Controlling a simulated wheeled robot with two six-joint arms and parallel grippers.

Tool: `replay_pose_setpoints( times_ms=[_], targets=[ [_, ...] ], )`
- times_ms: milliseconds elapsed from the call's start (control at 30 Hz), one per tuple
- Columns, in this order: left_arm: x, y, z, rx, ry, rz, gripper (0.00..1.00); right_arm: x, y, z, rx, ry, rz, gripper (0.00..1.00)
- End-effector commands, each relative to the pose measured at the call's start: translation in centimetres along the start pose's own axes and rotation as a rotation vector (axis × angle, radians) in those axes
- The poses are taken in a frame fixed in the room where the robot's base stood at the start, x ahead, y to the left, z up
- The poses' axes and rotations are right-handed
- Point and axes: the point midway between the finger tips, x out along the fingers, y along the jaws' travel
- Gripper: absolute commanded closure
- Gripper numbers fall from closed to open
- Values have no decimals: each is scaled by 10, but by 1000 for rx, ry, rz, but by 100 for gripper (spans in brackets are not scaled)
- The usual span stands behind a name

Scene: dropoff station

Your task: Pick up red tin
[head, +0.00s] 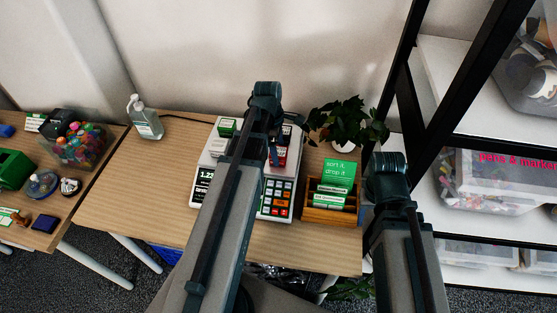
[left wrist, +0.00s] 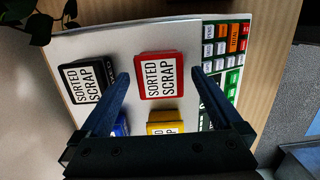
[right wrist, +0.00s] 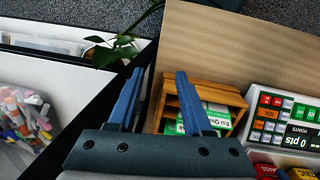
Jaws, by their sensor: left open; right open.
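The red tin (left wrist: 160,62), labelled "SORTED SCRAP", lies on the pale plate of the scale (left wrist: 112,45). In the head view the red tin (head: 282,157) is partly hidden by my left arm. My left gripper (left wrist: 159,74) is open over the plate, one fingertip on each side of the red tin, with nothing gripped. I cannot tell whether the fingers touch it. My right gripper (right wrist: 158,75) is open and empty, above the table's right side by the wooden card box (right wrist: 235,98).
A black tin (left wrist: 86,77), a yellow tin (left wrist: 165,128) and a blue tin (left wrist: 122,125) sit close to the red one. The keypad (head: 277,197), a plant (head: 345,125) and a soap bottle (head: 147,120) are nearby. A black-framed shelf (head: 435,115) stands right.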

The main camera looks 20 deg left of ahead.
Motion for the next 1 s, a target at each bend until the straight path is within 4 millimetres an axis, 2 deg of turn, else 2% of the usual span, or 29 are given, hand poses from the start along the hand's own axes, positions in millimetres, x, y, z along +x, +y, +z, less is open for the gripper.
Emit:
replay_pose_setpoints(
  times_ms=[33,100,400,900,1000],
  targets=[
    [14,0,-1,0,0,0,0,13,-1,-1,0,0,0,50],
    [19,0,-1,0,0,0,0,19,-2,-1,0,0,0,50],
    [19,0,0,0,0,0,0,19,-2,-1,0,0,0,50],
    [19,0,-1,0,0,0,90,19,-2,-1,0,0,0,50],
    [19,0,-1,0,0,0,92,19,-2,-1,0,0,0,50]
  ],
)
